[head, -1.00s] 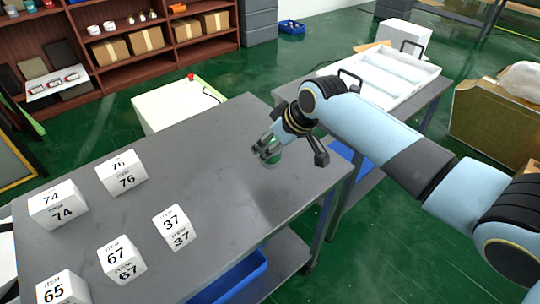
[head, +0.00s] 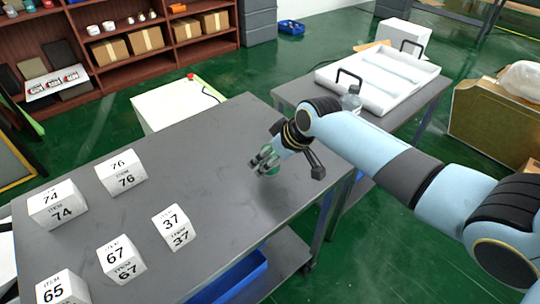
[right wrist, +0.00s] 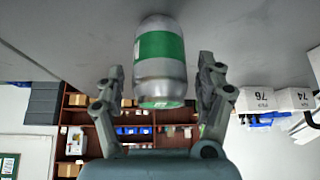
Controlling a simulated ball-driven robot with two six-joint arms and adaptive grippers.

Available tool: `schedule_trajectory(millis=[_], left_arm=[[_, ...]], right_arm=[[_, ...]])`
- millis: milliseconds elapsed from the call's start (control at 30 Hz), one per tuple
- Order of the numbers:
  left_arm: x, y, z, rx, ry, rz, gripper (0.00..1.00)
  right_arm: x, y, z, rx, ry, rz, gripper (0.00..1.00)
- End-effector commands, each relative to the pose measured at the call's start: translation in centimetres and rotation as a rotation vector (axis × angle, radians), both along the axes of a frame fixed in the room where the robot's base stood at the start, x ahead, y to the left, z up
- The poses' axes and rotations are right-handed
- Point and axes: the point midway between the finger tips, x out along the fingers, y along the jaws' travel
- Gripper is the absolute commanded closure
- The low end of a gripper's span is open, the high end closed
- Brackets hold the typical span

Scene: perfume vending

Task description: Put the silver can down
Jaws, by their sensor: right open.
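The silver can (right wrist: 162,72) has a green band and a green end face. In the right wrist view it is between the fingers of my right gripper (right wrist: 161,75), with a gap on each side. Its far end meets the grey table surface, so it appears to stand on the table. In the head view my right gripper (head: 264,163) is open and low over the right part of the grey table (head: 215,150). Only a green bit of the can (head: 272,168) shows there behind the fingers. My left gripper is not in view.
White item blocks, such as 37 (head: 172,228) and 76 (head: 122,172), stand on the left and front of the table. The table around the can is clear.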

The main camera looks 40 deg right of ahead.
Motion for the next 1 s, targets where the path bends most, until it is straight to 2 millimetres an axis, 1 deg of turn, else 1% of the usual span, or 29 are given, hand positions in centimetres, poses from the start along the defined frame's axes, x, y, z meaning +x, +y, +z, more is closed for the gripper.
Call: schedule_trajectory(millis=[133, 267, 367, 600, 733, 833, 1000], left_arm=[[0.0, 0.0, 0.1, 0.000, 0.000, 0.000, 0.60], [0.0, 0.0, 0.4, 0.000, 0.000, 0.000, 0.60], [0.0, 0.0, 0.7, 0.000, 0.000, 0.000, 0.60], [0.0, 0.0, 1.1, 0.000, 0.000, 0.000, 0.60], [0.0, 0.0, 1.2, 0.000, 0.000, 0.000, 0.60], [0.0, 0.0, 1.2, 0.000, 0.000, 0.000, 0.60], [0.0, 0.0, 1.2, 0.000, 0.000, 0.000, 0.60]], right_arm=[[0.0, 0.0, 0.2, 0.000, 0.000, 0.000, 0.28], [-0.6, -0.3, 1.3, -0.003, -0.002, 0.001, 0.28], [-1.7, -0.4, 2.9, -0.002, -0.002, 0.002, 0.28], [-4.5, -1.2, 7.5, -0.004, -0.001, 0.002, 0.28], [-5.6, -1.5, 9.2, -0.004, -0.002, 0.002, 0.28], [-6.1, -1.5, 10.0, -0.001, 0.000, 0.000, 0.28], [-6.3, -1.5, 10.4, 0.000, 0.000, 0.000, 0.28]])
